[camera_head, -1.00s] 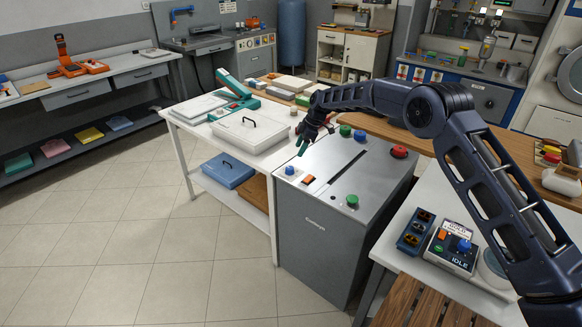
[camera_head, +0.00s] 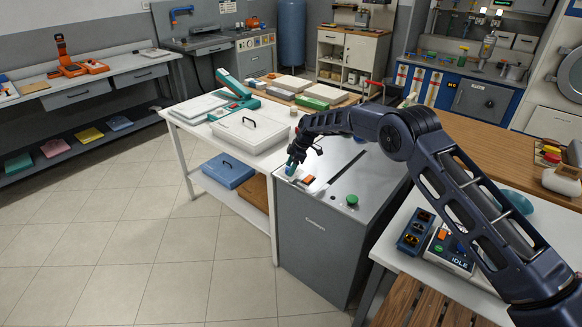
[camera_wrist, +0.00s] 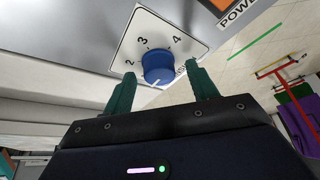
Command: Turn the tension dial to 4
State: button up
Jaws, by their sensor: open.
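The blue tension dial (camera_wrist: 158,66) sits on a white plate (camera_wrist: 128,42) marked with numbers, of which 2, 3 and 4 are readable in the wrist view. A pale mark shows on the dial's near edge, away from the 4. My gripper (camera_wrist: 159,74) is open, with one green finger on each side of the dial. I cannot tell whether either finger touches it. In the head view my gripper (camera_head: 291,167) is at the front left corner of the grey machine (camera_head: 325,240), mostly covering the dial.
An orange power switch (camera_head: 308,181) is close beside my gripper, and a green button (camera_head: 352,200) is farther right on the machine top. A white table (camera_head: 200,130) with a lidded box (camera_head: 245,136) adjoins on the left. My arm hides the machine's back right.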

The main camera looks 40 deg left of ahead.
jog(key=c, duration=1)
